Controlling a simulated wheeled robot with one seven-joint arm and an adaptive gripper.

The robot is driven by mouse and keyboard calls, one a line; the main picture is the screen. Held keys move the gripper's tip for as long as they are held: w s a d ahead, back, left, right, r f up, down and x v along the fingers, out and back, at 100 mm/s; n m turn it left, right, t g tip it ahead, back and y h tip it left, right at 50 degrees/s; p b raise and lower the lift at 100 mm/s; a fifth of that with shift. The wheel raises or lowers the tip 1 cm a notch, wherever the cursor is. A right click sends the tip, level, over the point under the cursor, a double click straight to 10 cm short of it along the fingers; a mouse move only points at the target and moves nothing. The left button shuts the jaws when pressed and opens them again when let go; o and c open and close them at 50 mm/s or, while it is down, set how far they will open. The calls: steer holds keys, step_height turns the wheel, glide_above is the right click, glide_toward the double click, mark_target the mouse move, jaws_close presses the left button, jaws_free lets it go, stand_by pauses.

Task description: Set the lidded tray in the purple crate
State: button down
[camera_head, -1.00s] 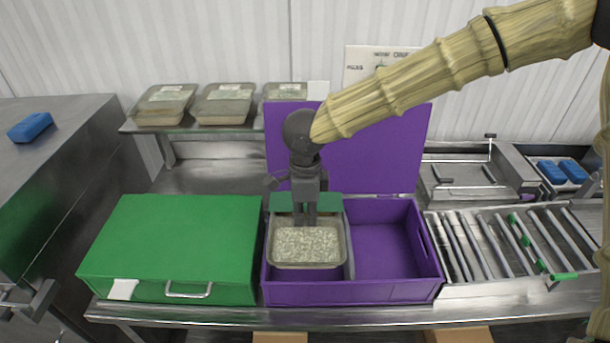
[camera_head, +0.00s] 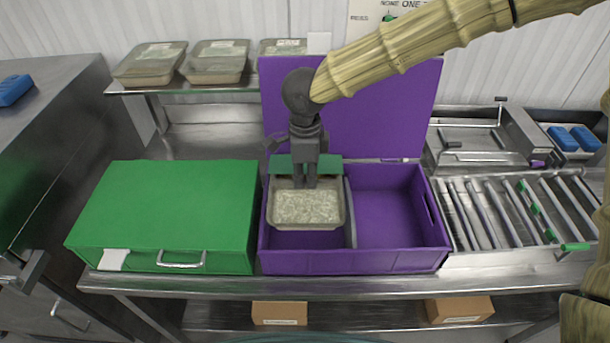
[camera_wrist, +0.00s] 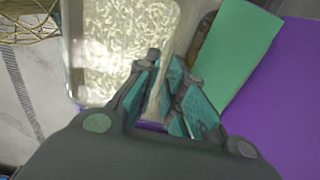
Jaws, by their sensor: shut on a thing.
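The tray (camera_head: 306,208), with pale rice visible through its top, is at the left compartment of the open purple crate (camera_head: 400,262). A clear lid cannot be made out for sure. My gripper (camera_head: 305,183) points down and is shut on the tray's back rim. In the wrist view, the teal-padded fingers (camera_wrist: 168,108) pinch the rim of the tray (camera_wrist: 118,45). Purple floor shows in front of the tray. I cannot tell whether it touches the crate floor. The crate's right compartment is empty, and its raised lid (camera_head: 385,110) stands behind.
A thin divider (camera_head: 350,215) borders the tray's right side. A green piece (camera_head: 333,168) lies behind my gripper. A closed green box (camera_head: 170,205) stands left, a roller conveyor (camera_head: 500,215) right. Several covered trays (camera_head: 217,62) sit on the back shelf.

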steer(key=shift+s+f+b, duration=0.2)
steer(key=shift+f+b, duration=0.1)
steer(key=shift+f, duration=0.35)
steer(key=shift+w+f+b, duration=0.2)
steer(key=shift+f+b, duration=0.5)
steer(key=shift+b, duration=0.2)
steer(key=shift+s+f+b, duration=0.15)
steer(key=shift+f+b, duration=0.6)
steer(key=shift+b, duration=0.15)
steer(key=shift+f+b, duration=0.6)
steer(key=shift+b, duration=0.05)
steer(key=shift+f, duration=3.2)
steer(key=shift+a+p, duration=0.2)
steer(key=shift+p, duration=0.6)
steer(key=shift+f+p, duration=0.55)
steer(key=shift+p, duration=0.7)
